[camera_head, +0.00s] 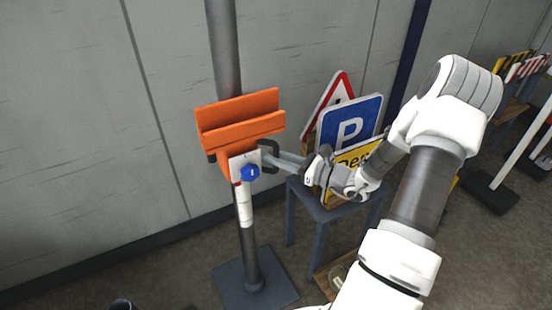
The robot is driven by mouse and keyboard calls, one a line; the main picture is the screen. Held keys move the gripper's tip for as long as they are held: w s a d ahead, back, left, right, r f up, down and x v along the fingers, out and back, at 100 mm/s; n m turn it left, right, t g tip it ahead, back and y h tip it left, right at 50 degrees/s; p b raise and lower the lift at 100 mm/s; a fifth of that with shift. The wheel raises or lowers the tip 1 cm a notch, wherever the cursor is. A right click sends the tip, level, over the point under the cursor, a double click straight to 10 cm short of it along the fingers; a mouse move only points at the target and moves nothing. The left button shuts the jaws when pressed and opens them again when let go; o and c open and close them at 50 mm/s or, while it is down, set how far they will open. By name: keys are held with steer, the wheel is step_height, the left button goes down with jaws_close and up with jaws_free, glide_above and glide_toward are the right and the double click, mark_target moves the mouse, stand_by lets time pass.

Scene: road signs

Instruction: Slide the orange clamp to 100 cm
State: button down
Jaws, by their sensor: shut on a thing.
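The orange clamp (241,119) sits around an upright grey pole (224,50) left of the picture's middle. A white plate with a blue knob (250,172) is on its lower front, and a dark handle (270,156) sticks out on its right side. My gripper (277,160) reaches in from the right and is shut on the dark handle. A white strip with some red marking (244,205) runs down the pole below the clamp. Its figures are too small to read. The pole stands on a dark square base (255,279).
A blue-grey table (318,213) right of the pole holds a blue parking sign (348,128), a red-edged triangular sign (335,97) and a yellow sign (352,170). A grey wall (80,120) stands behind. Striped barriers are at the far right.

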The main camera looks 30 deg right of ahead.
steer(key=shift+w+r, duration=0.1)
steer(key=shift+r, duration=0.55)
steer(key=shift+f, duration=0.1)
steer(key=c, duration=0.8)
jaws_free()
steer(key=shift+f, duration=0.15)
steer(key=shift+o, duration=0.2)
steer(key=p+v, duration=0.1)
steer(key=v, duration=1.6)
steer(key=shift+s, duration=0.25)
